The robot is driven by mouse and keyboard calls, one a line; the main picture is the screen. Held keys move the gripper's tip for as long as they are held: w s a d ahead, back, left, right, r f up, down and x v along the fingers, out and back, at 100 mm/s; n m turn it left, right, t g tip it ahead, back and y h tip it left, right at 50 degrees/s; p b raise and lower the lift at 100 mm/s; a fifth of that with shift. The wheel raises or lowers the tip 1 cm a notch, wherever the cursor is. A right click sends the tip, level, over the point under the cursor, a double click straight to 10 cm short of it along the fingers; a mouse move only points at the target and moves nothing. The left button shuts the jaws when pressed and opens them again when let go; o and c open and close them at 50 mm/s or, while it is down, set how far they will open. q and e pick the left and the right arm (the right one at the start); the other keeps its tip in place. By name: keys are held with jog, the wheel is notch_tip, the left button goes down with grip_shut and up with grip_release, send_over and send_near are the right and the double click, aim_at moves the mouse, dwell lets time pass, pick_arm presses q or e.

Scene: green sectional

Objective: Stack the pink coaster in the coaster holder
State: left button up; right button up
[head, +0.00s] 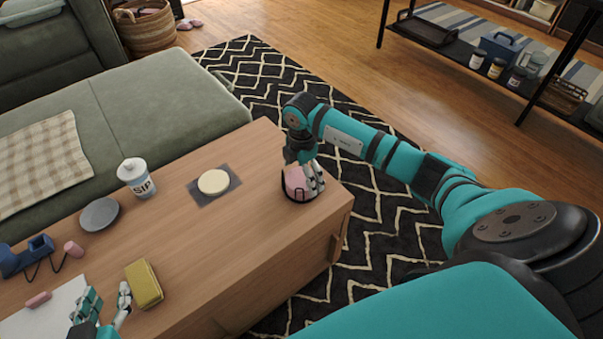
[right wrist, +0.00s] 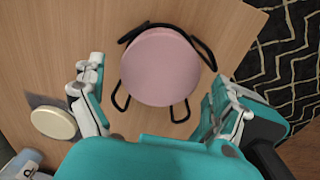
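The round pink coaster (right wrist: 160,67) lies within the black wire coaster holder (right wrist: 123,102), whose loops stand out around it. In the head view the pink coaster (head: 293,179) and the holder (head: 284,191) are near the table's right end, partly hidden by my right gripper (head: 314,180). In the right wrist view my right gripper (right wrist: 158,112) has its fingers spread wide to either side of the holder, with nothing between them gripped. My left gripper (head: 105,304) is low at the left over the table, fingers apart and empty.
A cream disc (head: 213,182) lies on a dark square mat (head: 228,189).

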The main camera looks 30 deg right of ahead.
jog(key=shift+r, duration=0.1)
notch_tip(320, 180, up, 12)
dwell(0.5)
dwell(0.5)
